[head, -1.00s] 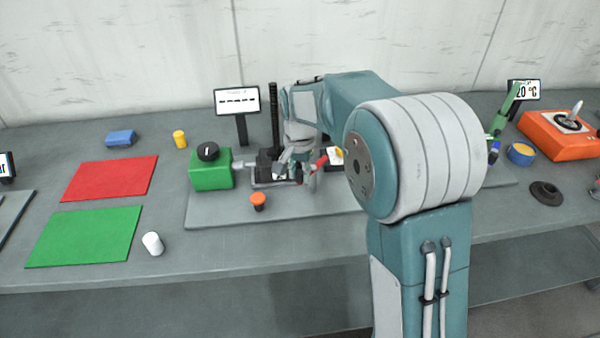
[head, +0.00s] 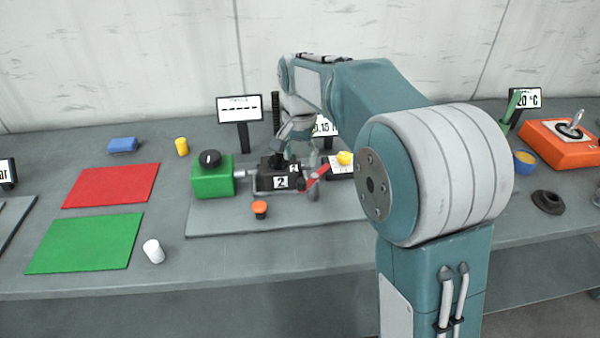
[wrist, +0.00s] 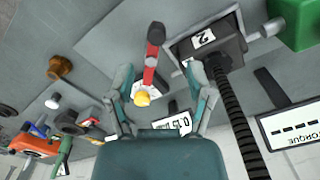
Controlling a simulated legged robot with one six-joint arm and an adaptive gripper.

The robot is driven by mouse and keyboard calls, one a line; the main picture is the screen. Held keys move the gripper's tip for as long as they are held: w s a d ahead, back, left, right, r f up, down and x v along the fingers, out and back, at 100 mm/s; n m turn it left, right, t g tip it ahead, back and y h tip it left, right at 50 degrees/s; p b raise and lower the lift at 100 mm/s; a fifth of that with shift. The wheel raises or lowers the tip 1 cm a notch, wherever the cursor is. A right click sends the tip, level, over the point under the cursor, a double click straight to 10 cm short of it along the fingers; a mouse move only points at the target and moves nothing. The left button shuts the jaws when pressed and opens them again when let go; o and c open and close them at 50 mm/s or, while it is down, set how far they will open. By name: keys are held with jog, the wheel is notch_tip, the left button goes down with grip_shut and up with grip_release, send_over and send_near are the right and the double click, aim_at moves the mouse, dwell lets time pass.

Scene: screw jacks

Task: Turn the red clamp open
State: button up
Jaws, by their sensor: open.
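The red clamp handle (head: 318,177) slants up to the right beside the black block marked 2 (head: 270,180) in the head view. In the wrist view the red clamp handle (wrist: 149,76) runs between a dark rounded end and a yellow piece. My gripper (wrist: 160,78) is open and empty, with one finger on each side of the handle in the picture. In the head view my gripper (head: 300,150) is above and behind the clamp, apart from it as far as I can tell. The gripper partly hides the area behind the clamp.
A green box with a black knob (head: 212,177) joins the block's left side. An orange button (head: 260,209) stands in front. A black threaded post (head: 276,115) and a display (head: 239,109) stand behind. A yellow piece (head: 344,158) lies right of the clamp.

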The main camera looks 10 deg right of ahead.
jog(key=shift+r, duration=2.05)
jog(key=shift+s, duration=0.1)
jog(key=s+d+r+n+t, duration=0.2)
jog(key=s+d, duration=0.1)
jog(key=s, duration=0.4)
jog(key=s+d+r+n+t, duration=0.1)
jog(key=s+d+r, duration=0.1)
jog(key=s, duration=0.6)
jog(key=s+d+f+n+t, duration=0.1)
jog(key=s+f, duration=0.1)
jog(key=s, duration=0.4)
jog(key=s+d+f+n+t, duration=0.1)
jog(key=s+d+f+n, duration=0.1)
jog(key=s, duration=0.4)
jog(key=shift+s+f+t, duration=0.3)
jog(key=shift+f, duration=0.3)
